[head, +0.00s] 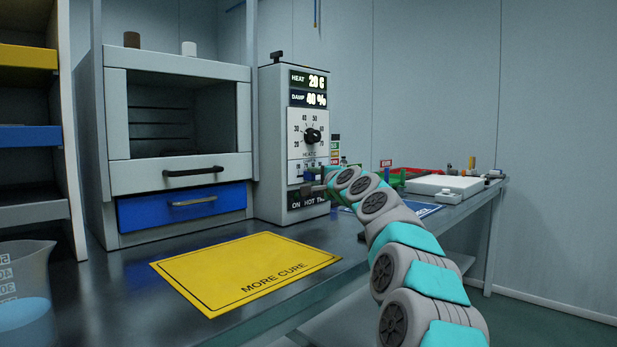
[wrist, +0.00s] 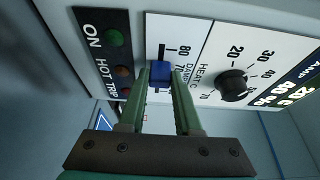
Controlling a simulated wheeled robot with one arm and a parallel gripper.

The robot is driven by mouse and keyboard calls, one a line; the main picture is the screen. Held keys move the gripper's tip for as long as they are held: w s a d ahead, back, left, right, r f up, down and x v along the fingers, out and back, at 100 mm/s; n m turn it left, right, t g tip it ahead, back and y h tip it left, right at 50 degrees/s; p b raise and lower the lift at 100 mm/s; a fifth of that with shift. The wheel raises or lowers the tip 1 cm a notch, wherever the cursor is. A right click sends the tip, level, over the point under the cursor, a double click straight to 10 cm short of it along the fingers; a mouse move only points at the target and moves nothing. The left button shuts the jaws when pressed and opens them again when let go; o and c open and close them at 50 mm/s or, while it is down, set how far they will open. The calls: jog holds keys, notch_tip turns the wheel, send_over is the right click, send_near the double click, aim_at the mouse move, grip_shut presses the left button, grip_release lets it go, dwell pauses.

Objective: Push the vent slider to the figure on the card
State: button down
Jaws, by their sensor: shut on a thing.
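The vent slider has a blue knob (wrist: 160,74) on a white scale strip on the front of the grey control box (head: 283,130). In the wrist view the scale appears turned on its side, with 80 and 70 legible beside the knob. My gripper (wrist: 161,84) has its two green fingers shut on the blue knob. In the head view my gripper (head: 318,186) reaches the lower front of the box and hides part of the scale. I cannot make out a card with a figure in either view.
The displays (head: 308,90) read HEAT 20 C and DAMP 40 %. A black dial (head: 312,135) sits above the slider. A yellow MORE CURE mat (head: 240,270) lies on the bench in front. A cabinet with a blue drawer (head: 181,207) stands left; a white tray (head: 445,184) stands right.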

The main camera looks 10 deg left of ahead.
jog(key=w+d+p, duration=0.1)
jog(key=w+d, duration=0.1)
jog(key=shift+w+d, duration=0.1)
jog(key=shift+w, duration=0.3)
jog(key=c, duration=0.6)
grip_release()
jog(key=shift+s, duration=0.1)
jog(key=b+v, duration=0.1)
jog(key=v, duration=0.6)
jog(key=shift+s+d, duration=0.2)
jog(key=shift+s, duration=0.05)
